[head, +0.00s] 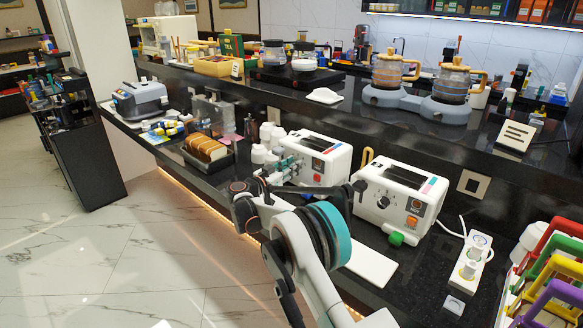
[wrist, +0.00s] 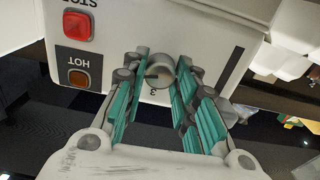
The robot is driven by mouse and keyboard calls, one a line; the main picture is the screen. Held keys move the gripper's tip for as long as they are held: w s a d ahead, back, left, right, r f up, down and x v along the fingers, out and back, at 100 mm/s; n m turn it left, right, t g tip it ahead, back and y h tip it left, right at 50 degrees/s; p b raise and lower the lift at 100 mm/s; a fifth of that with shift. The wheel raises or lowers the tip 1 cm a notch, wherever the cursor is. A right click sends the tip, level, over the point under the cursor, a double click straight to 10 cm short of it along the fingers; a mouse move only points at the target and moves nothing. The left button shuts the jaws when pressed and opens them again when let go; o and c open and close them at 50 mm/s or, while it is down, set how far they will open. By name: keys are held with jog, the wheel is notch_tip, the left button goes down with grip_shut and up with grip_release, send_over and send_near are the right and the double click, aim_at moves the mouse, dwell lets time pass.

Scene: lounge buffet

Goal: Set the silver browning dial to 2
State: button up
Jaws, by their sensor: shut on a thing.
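The silver browning dial (wrist: 160,71) is on the white front of the left toaster (head: 328,150), which also fills the top of the wrist view (wrist: 205,22). My gripper (head: 291,167) reaches this front; in the wrist view its teal-padded fingers (wrist: 163,65) stand on either side of the dial and are shut on it. A digit that looks like 3 shows beside the dial, partly near the fingers. Other scale marks are hidden, and I cannot tell which number the dial points to. The dial is hidden in the head view.
A second white toaster (head: 400,195) with a black dial stands at right. A bread tray (head: 208,150) and white jars (head: 268,135) are at left.

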jog(key=n+p, duration=0.1)
jog(key=n, duration=2.2)
jog(key=shift+w+a, duration=0.1)
jog(key=shift+n, duration=0.3)
jog(key=o, duration=1.1)
jog(key=shift+f, duration=0.1)
jog(key=v, duration=1.2)
